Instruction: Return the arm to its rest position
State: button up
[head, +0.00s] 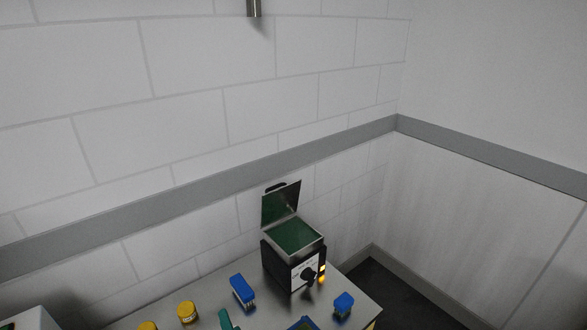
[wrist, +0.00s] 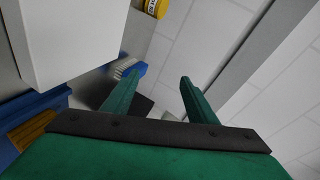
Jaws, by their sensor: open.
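My gripper (wrist: 160,78) shows in the wrist view with two green fingers spread apart. The gap between the fingers is empty. The dark mounting bar and green body of the gripper fill the bottom of that view. A blue brush with pale bristles (wrist: 131,69) is seen beyond the left finger, and I cannot tell how far away it is. In the head view a green piece (head: 226,319) shows at the bottom edge; I cannot tell whether it is part of my gripper. The rest of my arm is not clearly visible there.
A black box-shaped machine (head: 292,262) with its lid raised stands on the metal table (head: 205,294), near the wall. A blue brush (head: 242,291), a yellow jar (head: 187,312) and a small blue object (head: 343,304) stand around it. A white box (wrist: 70,38) fills the wrist view's upper left.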

jog(key=s+d+f+n+t+h, duration=0.1)
jog(key=s+d+f+h, duration=0.15)
jog(key=s, duration=0.45)
jog(key=s+d+f+h, duration=0.1)
jog(key=s+d, duration=0.2)
jog(key=s, duration=0.4)
jog(key=s+d+f+n+t+h, duration=0.1)
jog(key=s+d+f+h, duration=0.15)
jog(key=s, duration=0.45)
jog(key=s+d+r+n, duration=0.3)
jog(key=s+d, duration=0.1)
jog(key=s, duration=0.3)
jog(key=s+d+r+n, duration=0.3)
jog(key=s+d+n, duration=0.1)
jog(key=s, duration=0.4)
jog(key=shift+d+r+h, duration=0.2)
jog(key=shift+d+h, duration=0.1)
jog(key=shift+w, duration=0.1)
jog(key=shift+c, duration=0.4)
